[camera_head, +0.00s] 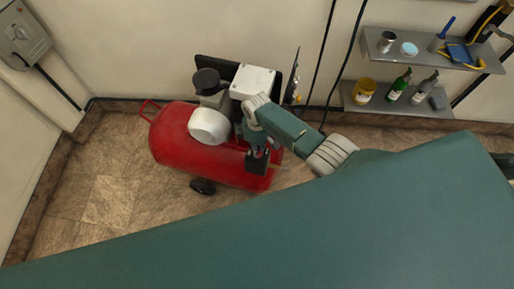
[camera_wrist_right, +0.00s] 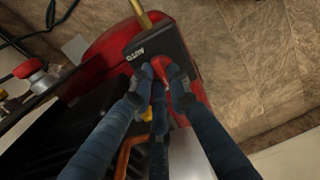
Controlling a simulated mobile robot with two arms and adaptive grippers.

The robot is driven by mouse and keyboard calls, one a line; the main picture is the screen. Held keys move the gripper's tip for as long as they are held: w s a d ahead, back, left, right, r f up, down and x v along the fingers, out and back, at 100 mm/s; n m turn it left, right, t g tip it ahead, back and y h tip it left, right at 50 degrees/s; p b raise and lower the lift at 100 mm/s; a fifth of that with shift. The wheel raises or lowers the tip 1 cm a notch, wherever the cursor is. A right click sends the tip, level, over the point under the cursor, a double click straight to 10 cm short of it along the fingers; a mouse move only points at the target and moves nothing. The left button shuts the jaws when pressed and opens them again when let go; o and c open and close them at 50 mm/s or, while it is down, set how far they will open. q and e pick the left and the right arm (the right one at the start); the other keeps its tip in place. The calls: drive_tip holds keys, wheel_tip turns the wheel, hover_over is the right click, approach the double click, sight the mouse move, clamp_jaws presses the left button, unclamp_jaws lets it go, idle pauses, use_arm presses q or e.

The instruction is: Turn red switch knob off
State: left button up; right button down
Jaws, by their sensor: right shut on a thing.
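A red air compressor (camera_head: 172,145) stands on the tiled floor in the head view, left of centre. Its black switch box (camera_head: 258,162) is at the right end of the tank. In the right wrist view the switch box (camera_wrist_right: 152,46) carries the white word "AUTO". The red switch knob (camera_wrist_right: 161,72) sticks out of the box between my fingertips. My right gripper (camera_wrist_right: 163,78) has its blue-grey fingers closed around the knob. In the head view the right gripper (camera_head: 260,150) reaches the box from above. The knob is hidden there. My left gripper is not in view.
Another red knob (camera_wrist_right: 29,69) on a metal fitting shows in the right wrist view. Two wall shelves (camera_head: 400,108) hold bottles and cans at the right. A grey electrical box (camera_head: 24,38) hangs at the upper left. Floor (camera_head: 108,200) left of the compressor is clear.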

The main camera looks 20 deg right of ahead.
drive_tip(key=c, duration=1.7)
unclamp_jaws()
drive_tip(key=shift+o, duration=0.2)
drive_tip(key=shift+r, duration=0.2)
wheel_tip(320, 180, up, 12)
drive_tip(key=shift+f, duration=0.2)
